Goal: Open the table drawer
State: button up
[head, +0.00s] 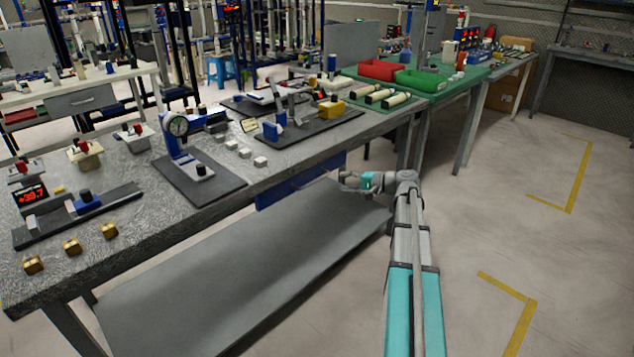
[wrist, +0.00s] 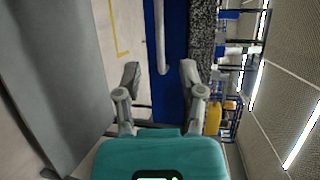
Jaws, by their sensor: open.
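The blue table drawer (head: 290,188) hangs under the front edge of the grey speckled workbench (head: 120,195). It looks closed in the head view. In the wrist view the blue drawer front (wrist: 176,95) runs up the middle of the picture, with a pale bar handle (wrist: 161,35) on it. My gripper (head: 348,181) is at the drawer's right end in the head view. In the wrist view my gripper (wrist: 159,76) is open and empty, and the handle's near end shows between its fingertips. I cannot tell whether a finger touches it. The handle is hidden in the head view.
A grey lower shelf (head: 240,270) lies below the drawer. On the bench stand a dial gauge (head: 178,125), small white blocks (head: 245,153) and a yellow block (head: 331,108). A green-topped table (head: 450,78) with red and green bins adjoins at the right. The floor at right is clear.

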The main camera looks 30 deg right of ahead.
aim_at(318, 180)
jog(key=b+x, duration=0.1)
jog(key=x, duration=0.9)
jog(key=shift+w+a+b, duration=0.15)
jog(key=shift+w+b, duration=0.05)
jog(key=shift+b, duration=0.2)
grip_shut()
